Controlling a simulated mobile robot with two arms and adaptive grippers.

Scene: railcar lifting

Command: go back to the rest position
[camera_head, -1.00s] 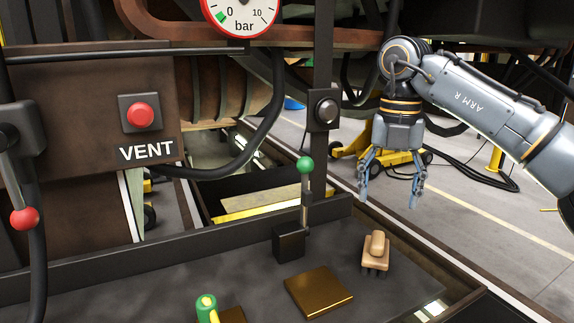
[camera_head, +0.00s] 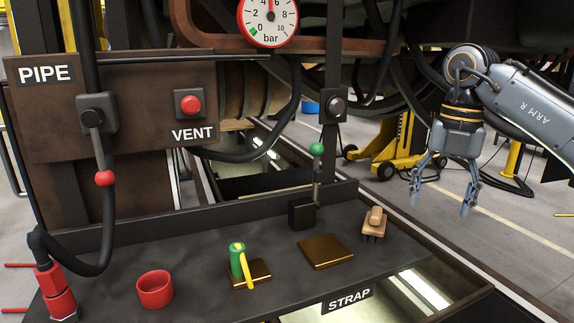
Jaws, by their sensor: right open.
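My right gripper (camera_head: 441,203) hangs at the right of the view, pointing down with its fingers apart and nothing between them. It is in the air beyond the right end of the dark workbench (camera_head: 208,262), over the grey floor. It touches nothing that I can see. My right arm comes in from the right edge. My left gripper is out of view.
The bench bears a wooden brush (camera_head: 375,222), brass plate (camera_head: 326,252), green-and-yellow tool (camera_head: 239,265), red ring (camera_head: 154,289) and green-knobbed lever (camera_head: 316,150). A panel (camera_head: 140,140) has a red VENT button (camera_head: 190,106). A yellow jack (camera_head: 395,150) stands behind.

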